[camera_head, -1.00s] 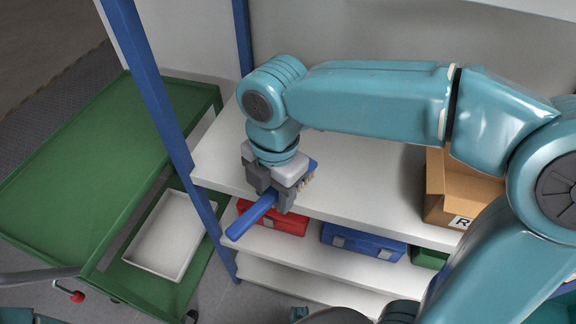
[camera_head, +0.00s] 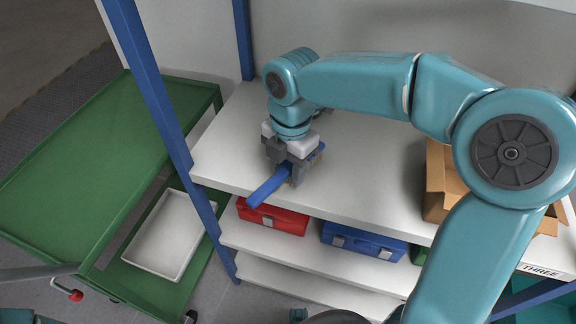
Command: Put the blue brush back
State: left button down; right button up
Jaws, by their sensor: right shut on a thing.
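The blue brush (camera_head: 268,188) is in my right gripper (camera_head: 293,172). Its blue handle sticks out toward the lower left, over the front edge of the top white shelf (camera_head: 225,160). My right gripper is shut on the brush, and its jaws hide the brush's middle and most of its far end. I cannot tell whether the brush touches the shelf. My left gripper is not in view.
A cardboard box (camera_head: 437,190) stands at the right of the top shelf, partly behind my right arm. A red case (camera_head: 272,217) and a blue case (camera_head: 362,241) sit on the shelf below. A green cart (camera_head: 90,170) with a white tray (camera_head: 160,240) stands left, beyond a blue post (camera_head: 160,100).

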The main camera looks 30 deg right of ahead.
aim_at(289, 167)
jog(key=shift+f, duration=0.2)
jog(key=o, duration=1.1)
notch_tip(289, 167, up, 8)
jog(key=shift+d+p, duration=0.15)
jog(key=shift+p, duration=0.95)
